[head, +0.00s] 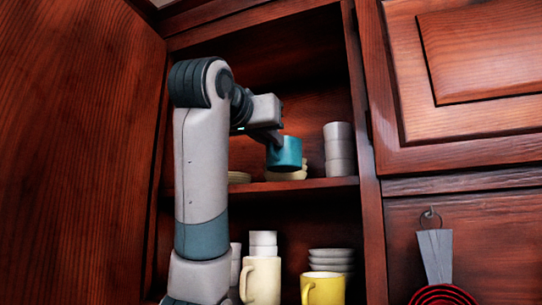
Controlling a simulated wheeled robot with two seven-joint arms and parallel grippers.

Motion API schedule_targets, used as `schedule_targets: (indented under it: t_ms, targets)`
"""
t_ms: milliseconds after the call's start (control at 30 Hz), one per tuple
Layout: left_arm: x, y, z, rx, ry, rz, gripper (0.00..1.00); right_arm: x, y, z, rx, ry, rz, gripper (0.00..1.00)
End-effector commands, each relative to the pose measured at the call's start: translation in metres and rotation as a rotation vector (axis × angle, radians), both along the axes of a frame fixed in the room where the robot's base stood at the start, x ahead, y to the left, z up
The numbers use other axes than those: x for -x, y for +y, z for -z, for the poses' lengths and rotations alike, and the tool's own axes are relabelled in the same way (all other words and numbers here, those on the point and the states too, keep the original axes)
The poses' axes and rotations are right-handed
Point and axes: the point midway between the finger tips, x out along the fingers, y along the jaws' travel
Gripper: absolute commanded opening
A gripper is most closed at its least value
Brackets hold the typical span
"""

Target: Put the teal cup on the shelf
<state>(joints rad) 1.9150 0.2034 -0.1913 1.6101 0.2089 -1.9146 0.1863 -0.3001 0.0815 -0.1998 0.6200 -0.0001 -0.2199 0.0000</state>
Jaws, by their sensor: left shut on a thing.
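The teal cup (286,154) is inside the open cabinet, just above the middle shelf (335,183). My left gripper (272,137) is shut on the cup's upper left side. My left arm reaches up and in from the lower left. Cream dishes sit on the shelf below and behind the cup and hide its lower surroundings. I cannot tell whether the cup touches them. My right gripper is not in view.
Stacked grey cups (339,150) stand right of the teal cup. More plates (239,177) lie to its left. Below are a cream mug (262,281), a yellow mug (323,289) and stacked bowls (331,260). The open door (75,150) is at left.

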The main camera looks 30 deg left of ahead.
Motion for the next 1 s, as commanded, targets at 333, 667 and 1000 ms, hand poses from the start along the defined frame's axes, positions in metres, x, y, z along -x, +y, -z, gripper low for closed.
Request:
schedule_targets:
  t_ms: [333,667,1000]
  targets:
    - [0.000,0.000,0.018,0.000,-0.002,-0.001,0.00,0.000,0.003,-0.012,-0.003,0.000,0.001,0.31]
    - [0.000,0.000,0.039,0.000,-0.002,-0.001,0.00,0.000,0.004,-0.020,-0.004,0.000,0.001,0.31]
    - [0.000,0.000,0.043,0.001,-0.002,0.000,0.00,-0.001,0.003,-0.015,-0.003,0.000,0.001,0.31]
